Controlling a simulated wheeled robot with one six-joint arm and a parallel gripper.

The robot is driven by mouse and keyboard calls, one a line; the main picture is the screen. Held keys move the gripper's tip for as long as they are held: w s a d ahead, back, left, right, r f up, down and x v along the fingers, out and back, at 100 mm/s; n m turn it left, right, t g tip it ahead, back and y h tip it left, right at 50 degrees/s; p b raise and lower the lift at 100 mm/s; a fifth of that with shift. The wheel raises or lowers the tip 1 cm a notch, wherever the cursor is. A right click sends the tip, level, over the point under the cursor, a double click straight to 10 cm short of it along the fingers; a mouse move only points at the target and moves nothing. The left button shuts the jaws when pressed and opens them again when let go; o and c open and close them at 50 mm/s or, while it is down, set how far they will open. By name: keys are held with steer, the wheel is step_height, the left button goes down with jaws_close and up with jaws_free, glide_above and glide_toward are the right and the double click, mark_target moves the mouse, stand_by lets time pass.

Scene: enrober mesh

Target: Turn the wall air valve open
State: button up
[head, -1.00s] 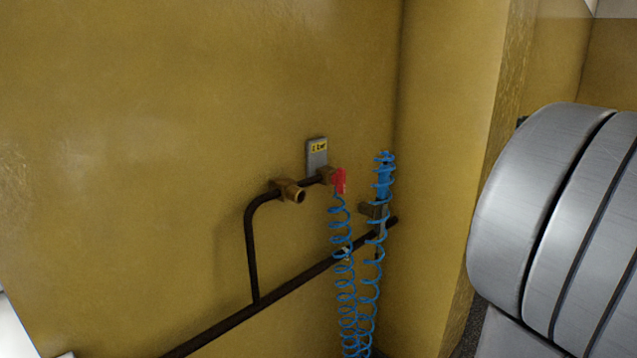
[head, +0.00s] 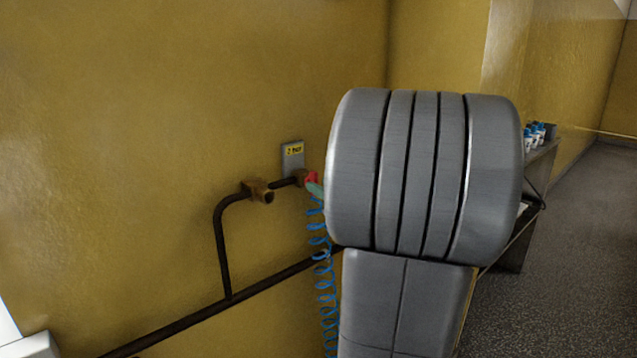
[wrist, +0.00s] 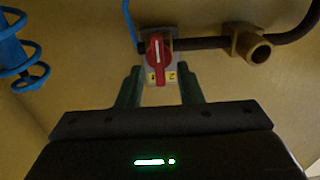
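The air valve's red handle (head: 311,177) is on the dark wall pipe at the left edge of my arm in the head view. In the wrist view the red handle (wrist: 156,52) stands upright, across the horizontal pipe. My gripper (wrist: 160,72) is open, its two green fingers apart with the handle between and just beyond their tips in the picture. I cannot tell whether either finger touches it. In the head view a green fingertip shows by the handle; my arm hides the rest of the gripper.
A grey plate with a yellow label (head: 293,154) is behind the valve. A brass outlet (head: 260,191) sits beside it on the pipe. A blue coiled hose (head: 327,285) hangs below. A shelf with bottles (head: 534,135) stands at the right, with open floor beside it.

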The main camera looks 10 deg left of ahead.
steer(key=shift+x, duration=1.05)
steer(key=c, duration=0.6)
